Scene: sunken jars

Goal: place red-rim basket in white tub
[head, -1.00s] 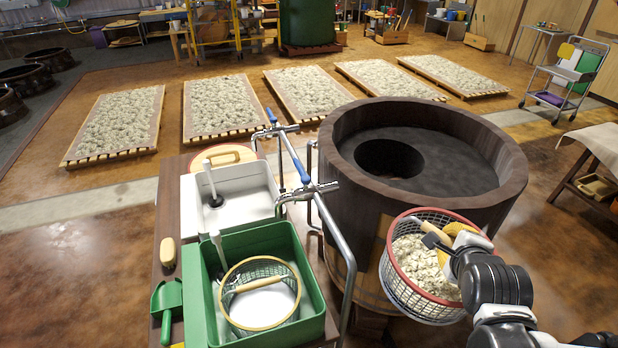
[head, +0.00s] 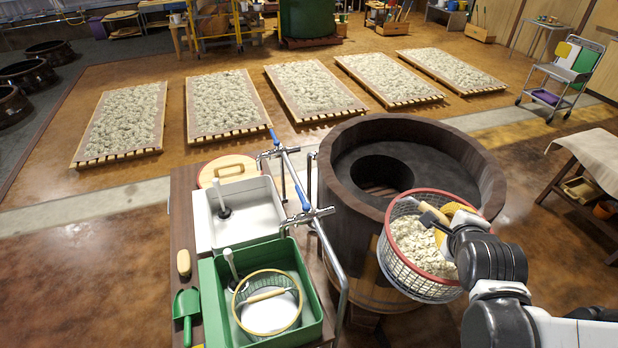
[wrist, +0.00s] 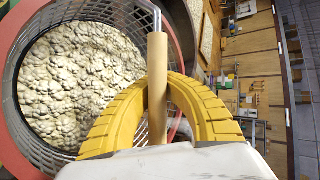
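The red-rim basket (head: 388,262) hangs at the front right side of the big wooden vat in the head view, tilted, and holds a pale lumpy mass (head: 420,246). In the wrist view its red rim (wrist: 14,60) and the same mass (wrist: 80,80) fill the left side. My gripper (wrist: 157,95) has its yellow fingers closed around the basket's wooden handle grip (wrist: 157,65). The white tub (head: 241,231) is at the left, behind the green tub, with a dark plunger-like stopper (head: 224,205) standing inside it.
Taps and pipes (head: 300,218) rise along the tubs' right side. A green tub (head: 312,330) holds a yellow-rim basket (head: 235,305). A round wooden lid (head: 226,166) lies behind the white tub.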

